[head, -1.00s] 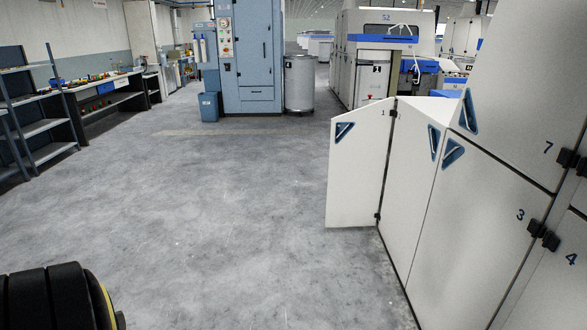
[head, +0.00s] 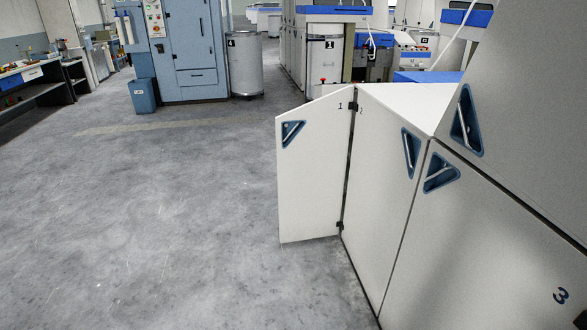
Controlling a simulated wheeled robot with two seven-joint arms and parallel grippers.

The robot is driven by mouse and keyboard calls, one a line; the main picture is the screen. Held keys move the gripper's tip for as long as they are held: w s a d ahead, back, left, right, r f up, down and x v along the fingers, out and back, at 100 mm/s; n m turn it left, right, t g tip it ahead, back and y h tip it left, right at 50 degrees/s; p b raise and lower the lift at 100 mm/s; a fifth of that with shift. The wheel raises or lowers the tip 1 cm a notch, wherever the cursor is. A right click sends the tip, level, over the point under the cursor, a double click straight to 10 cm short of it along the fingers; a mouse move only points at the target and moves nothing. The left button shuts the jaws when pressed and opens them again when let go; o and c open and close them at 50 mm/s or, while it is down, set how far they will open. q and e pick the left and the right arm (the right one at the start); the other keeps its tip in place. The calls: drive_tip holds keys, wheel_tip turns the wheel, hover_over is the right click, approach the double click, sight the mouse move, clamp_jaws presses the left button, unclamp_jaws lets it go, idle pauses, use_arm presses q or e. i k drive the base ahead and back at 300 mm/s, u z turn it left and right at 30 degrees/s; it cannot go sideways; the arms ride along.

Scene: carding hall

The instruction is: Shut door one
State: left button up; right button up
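Door one (head: 312,185) is a white panel marked 1, with a blue triangular handle recess (head: 292,133) at its upper left. It stands swung open, hinged along its right edge to the white machine casing by black hinges (head: 340,226). Door two (head: 378,190), beside the hinge line, looks closed and has its own triangular recess at upper right. The inside behind door one is hidden. Neither of my grippers shows in the head view.
Door 3 (head: 480,255) and the panel above it (head: 530,110) fill the right side. The grey floor (head: 160,230) left of door one is clear. A blue cabinet (head: 190,50), a blue bin (head: 143,96) and a metal can (head: 246,65) stand at the back.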

sight(313, 138)
drive_tip(key=z, duration=0.2)
drive_tip(key=i, duration=3)
drive_tip(key=z, duration=0.15)
